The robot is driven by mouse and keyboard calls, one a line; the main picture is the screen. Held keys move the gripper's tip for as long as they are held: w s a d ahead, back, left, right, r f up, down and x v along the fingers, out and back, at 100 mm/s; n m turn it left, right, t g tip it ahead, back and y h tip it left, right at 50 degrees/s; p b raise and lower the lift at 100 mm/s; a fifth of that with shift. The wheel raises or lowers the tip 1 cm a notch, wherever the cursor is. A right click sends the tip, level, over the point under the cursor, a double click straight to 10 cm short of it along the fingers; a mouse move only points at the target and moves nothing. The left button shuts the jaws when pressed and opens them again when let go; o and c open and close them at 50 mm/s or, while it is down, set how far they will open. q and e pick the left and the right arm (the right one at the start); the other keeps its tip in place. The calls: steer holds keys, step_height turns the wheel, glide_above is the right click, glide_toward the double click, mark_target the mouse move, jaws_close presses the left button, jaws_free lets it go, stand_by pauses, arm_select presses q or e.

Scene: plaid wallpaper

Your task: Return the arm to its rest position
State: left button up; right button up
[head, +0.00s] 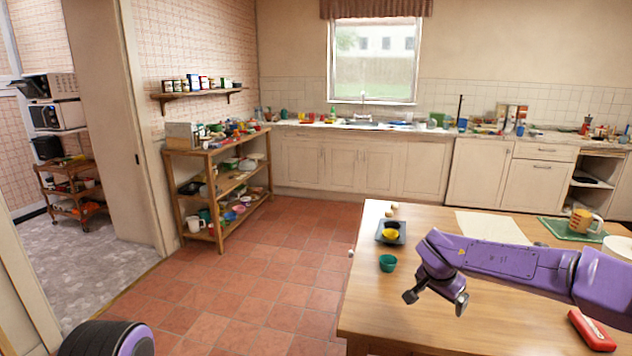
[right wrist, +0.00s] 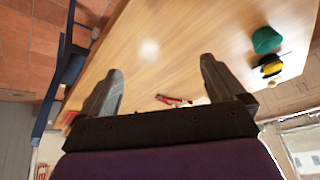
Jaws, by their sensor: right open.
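My right arm is purple and reaches in from the right over the wooden table (head: 390,308) in the head view. Its gripper (head: 436,300) is open and empty above the table's left part. My left gripper does not show; a dark rounded purple-edged part at the bottom left of the head view is mine.
A red object (head: 592,330) lies at the right. Floor left of the table is clear.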

steer(key=s+a+f+m+t+h, duration=0.1)
steer(key=s+a+f+t, duration=0.1)
steer(key=s+f, duration=0.65)
steer(key=s+a+f+m+t+h, duration=0.1)
steer(key=s+f, duration=0.5)
steer(key=f, duration=0.5)
steer(key=s+d+f+n+g+y, duration=0.1)
steer(key=s+f+n+g, duration=0.1)
steer(key=s, duration=1.2)
steer(key=s+d+f+n+g+y, duration=0.1)
steer(key=s+f, duration=0.6)
steer(key=s, duration=0.7)
steer(key=d+n, duration=0.1)
steer(key=n, duration=0.1)
steer(key=shift+s+d+n+g, duration=0.15)
steer(key=shift+s+n+g, duration=0.2)
steer(key=shift+n+g, duration=0.05)
